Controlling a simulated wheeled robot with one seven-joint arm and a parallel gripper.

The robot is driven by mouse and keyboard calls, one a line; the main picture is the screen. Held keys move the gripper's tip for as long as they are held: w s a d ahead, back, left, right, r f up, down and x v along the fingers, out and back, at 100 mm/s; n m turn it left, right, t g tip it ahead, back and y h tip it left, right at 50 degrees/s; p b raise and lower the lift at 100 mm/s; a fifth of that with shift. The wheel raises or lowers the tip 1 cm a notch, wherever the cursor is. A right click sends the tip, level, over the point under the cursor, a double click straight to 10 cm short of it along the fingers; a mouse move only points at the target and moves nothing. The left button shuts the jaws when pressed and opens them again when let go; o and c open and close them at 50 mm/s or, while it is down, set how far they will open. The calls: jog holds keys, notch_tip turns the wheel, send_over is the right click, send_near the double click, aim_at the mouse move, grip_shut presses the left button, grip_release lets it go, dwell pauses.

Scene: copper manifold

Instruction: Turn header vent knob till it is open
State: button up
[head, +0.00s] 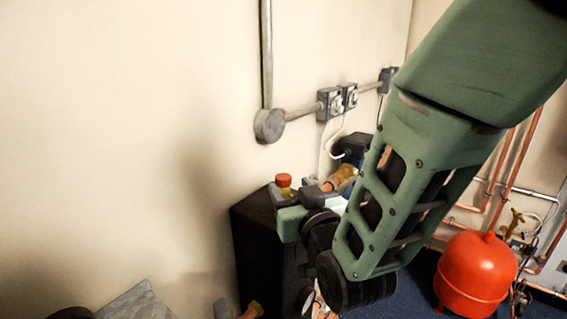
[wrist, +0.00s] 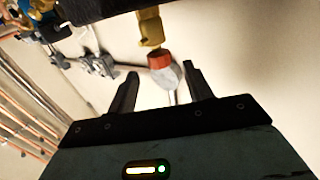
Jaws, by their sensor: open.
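The header vent knob is a red cap on a yellow brass body, seen in the head view (head: 284,180) and the wrist view (wrist: 160,60). My gripper (head: 291,186) is open, its two dark fingers spread to either side of the knob's line. In the wrist view the knob shows in the gap at my fingertips (wrist: 160,78), slightly beyond them. I see no clear contact, and the exact depth is hard to tell. Nothing is held. My arm hides much of the manifold in the head view.
A dark cabinet (head: 252,240) stands below the knob by the wall. Wall sockets and grey conduit (head: 330,105) run behind. A red tank (head: 477,272) and copper pipes (head: 505,175) are at the right. The wall at the left is bare.

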aim_at(287, 182)
jog(key=p+x, duration=0.1)
jog(key=x, duration=0.4)
jog(key=shift+w+p, duration=0.1)
jog(key=shift+p, duration=0.3)
jog(key=c, duration=1)
